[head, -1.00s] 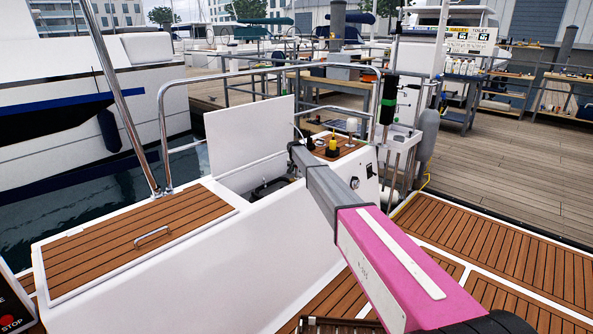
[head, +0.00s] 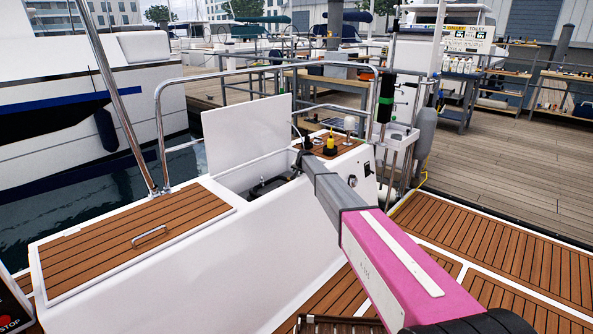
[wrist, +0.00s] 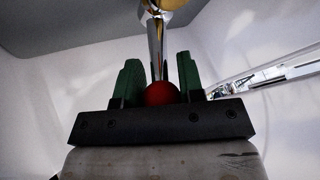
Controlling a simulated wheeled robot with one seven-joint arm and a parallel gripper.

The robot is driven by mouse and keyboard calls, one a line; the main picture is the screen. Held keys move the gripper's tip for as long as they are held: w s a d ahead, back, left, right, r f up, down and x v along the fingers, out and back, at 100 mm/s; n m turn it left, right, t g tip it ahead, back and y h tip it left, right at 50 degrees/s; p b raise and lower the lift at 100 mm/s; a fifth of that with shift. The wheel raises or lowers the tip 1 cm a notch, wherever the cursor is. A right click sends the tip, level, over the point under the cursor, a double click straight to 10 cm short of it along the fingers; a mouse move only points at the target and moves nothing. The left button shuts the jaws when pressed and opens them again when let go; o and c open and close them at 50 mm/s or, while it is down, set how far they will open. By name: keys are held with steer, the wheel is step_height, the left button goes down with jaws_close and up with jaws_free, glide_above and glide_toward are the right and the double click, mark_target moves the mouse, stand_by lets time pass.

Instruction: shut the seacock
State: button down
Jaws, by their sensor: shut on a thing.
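The seacock shows in the wrist view as a chrome lever (wrist: 156,40) with a red ball knob (wrist: 160,93) at its near end and a brass-coloured part (wrist: 163,6) at its far end. My gripper (wrist: 158,70) has two green fingers, one on each side of the lever, with the red knob between them near the palm. It is shut on the lever. In the head view my arm reaches to the open locker (head: 235,176) in the white cockpit bench. The seacock and my fingers are hidden there.
The locker's white lid (head: 247,132) stands raised. A metal rod (wrist: 270,72) runs along the right inside the locker. A steel rail (head: 250,70) passes behind it. A teak panel with a yellow item (head: 330,146) lies right of the opening. Teak deck (head: 500,245) is clear at right.

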steer(key=shift+s+d+f+y, duration=0.15)
steer(key=shift+s+d+y, duration=0.1)
steer(key=shift+y, duration=0.15)
steer(key=shift+t, duration=0.3)
steer(key=c, duration=0.8)
jaws_free()
steer(key=shift+r, duration=0.45)
step_height(320, 180, up, 3)
steer(key=shift+f, duration=0.1)
steer(key=s+a+r, duration=0.7)
steer(key=s+a, duration=0.1)
steer(key=shift+s, duration=0.2)
steer(key=shift+r, duration=0.1)
